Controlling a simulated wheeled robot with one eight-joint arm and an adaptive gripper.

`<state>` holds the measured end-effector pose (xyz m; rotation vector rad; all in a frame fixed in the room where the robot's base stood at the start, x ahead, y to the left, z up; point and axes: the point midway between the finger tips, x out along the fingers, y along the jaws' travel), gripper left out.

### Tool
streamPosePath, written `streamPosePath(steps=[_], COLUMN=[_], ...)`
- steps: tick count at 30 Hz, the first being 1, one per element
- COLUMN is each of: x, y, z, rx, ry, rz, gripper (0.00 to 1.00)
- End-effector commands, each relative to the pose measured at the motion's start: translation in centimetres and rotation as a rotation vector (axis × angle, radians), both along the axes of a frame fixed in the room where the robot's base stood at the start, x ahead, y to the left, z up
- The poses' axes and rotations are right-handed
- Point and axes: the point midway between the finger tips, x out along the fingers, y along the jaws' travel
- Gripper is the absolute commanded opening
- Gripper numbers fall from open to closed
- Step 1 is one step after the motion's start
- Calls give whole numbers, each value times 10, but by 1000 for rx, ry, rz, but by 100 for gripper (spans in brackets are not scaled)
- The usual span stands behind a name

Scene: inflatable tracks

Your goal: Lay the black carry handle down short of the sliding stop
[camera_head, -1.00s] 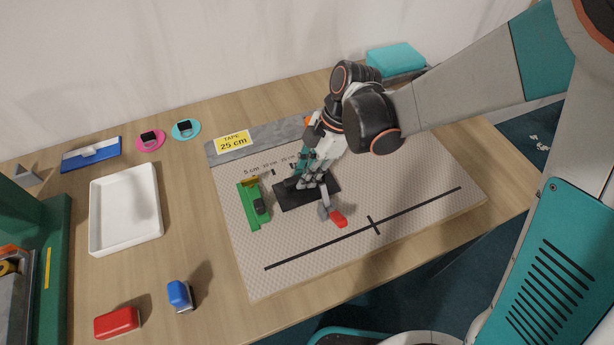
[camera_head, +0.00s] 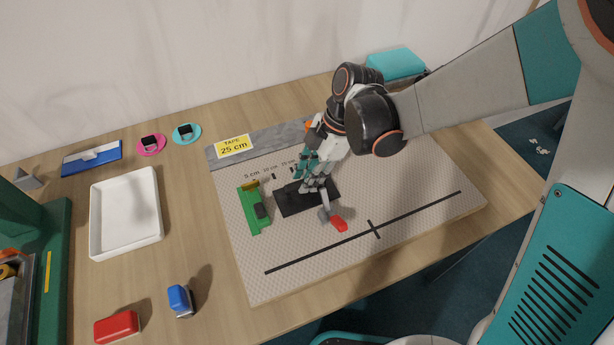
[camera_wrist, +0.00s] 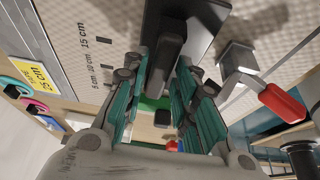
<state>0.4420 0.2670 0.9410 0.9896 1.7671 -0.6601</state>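A black carry handle (camera_wrist: 168,48) shows in the wrist view as a dark bar over a black plate (camera_wrist: 212,12). In the head view the black plate (camera_head: 290,208) lies on the pale patterned board, and the handle is mostly hidden by my fingers. My gripper (camera_head: 310,188) points down over the plate. In the wrist view my gripper (camera_wrist: 165,65) has its teal fingers drawn in on both sides of the bar, seemingly touching it.
A metal lever with a red grip (camera_head: 339,225) stands at the plate's front edge, close to my gripper. The board's right side is clear.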

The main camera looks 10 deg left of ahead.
Motion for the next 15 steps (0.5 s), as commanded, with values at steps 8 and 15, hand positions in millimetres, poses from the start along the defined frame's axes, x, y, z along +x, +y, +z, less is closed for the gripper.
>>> streamPosePath(steps=[8, 15], x=[11, 19], y=[-20, -32], z=[57, 91], rx=[0, 0], ry=[1, 0], rz=[-2, -1], gripper=[26, 26])
